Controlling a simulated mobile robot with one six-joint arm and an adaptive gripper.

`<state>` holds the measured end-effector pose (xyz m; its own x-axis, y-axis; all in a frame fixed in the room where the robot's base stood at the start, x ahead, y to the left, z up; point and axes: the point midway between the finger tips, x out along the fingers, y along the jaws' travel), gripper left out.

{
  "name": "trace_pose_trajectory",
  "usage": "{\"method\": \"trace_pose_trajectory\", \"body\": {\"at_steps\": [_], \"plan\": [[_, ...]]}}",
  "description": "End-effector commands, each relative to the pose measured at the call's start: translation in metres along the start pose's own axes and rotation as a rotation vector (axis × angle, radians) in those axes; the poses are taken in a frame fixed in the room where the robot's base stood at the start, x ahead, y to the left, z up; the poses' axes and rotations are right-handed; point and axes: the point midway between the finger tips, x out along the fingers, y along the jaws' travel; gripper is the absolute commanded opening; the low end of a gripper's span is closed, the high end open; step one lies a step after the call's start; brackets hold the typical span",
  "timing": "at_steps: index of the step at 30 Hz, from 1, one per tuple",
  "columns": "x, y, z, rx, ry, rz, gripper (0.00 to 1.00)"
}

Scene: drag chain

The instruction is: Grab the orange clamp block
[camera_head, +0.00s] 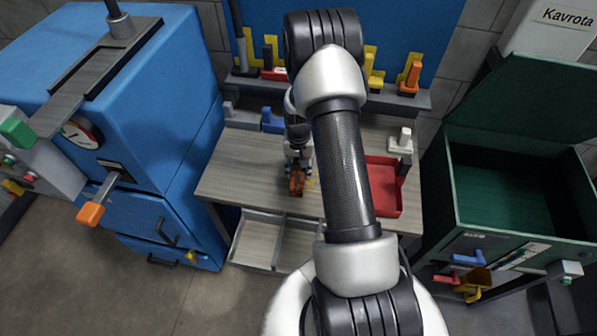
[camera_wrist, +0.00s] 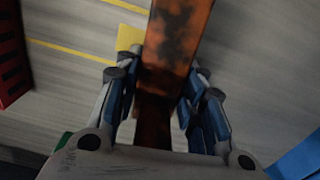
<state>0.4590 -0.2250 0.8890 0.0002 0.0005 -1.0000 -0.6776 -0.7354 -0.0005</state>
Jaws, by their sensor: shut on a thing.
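The orange clamp block (camera_wrist: 176,45), with dark worn patches, stands between the fingers of my gripper (camera_wrist: 157,108) in the wrist view. Blue finger pads close on it from both sides, and its lower part is partly hidden by the gripper. In the head view the orange block (camera_head: 297,182) shows below my gripper (camera_head: 299,165), over the wooden bench top. I cannot tell whether the block touches the bench.
A red tray (camera_head: 384,190) lies right of my arm on the bench (camera_head: 235,172). A blue machine (camera_head: 165,110) stands left, an open green chest (camera_head: 500,190) right. Blue and grey blocks (camera_head: 272,122) stand at the bench's back. Open drawers (camera_head: 258,240) jut out in front.

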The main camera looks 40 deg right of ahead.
Motion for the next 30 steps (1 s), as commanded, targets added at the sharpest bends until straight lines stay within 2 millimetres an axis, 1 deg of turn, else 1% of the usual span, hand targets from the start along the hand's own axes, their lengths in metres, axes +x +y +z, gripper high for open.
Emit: {"method": "trace_pose_trajectory", "body": {"at_steps": [1,7,14,19,22,25,29,30], "plan": [[0.000,0.000,0.000,0.000,0.000,0.000,0.17],[0.000,0.000,0.000,0.000,0.000,0.000,0.03],[-0.001,0.000,-0.001,0.000,0.001,0.000,0.03],[-0.009,0.000,-0.001,0.000,0.004,-0.001,0.03],[-0.021,0.000,-0.001,0.000,0.004,-0.001,0.03],[-0.040,-0.001,-0.002,0.000,0.006,-0.002,0.03],[-0.074,-0.001,-0.002,0.000,0.006,-0.001,0.03],[-0.086,-0.001,-0.002,0.000,0.007,-0.002,0.03]]}}
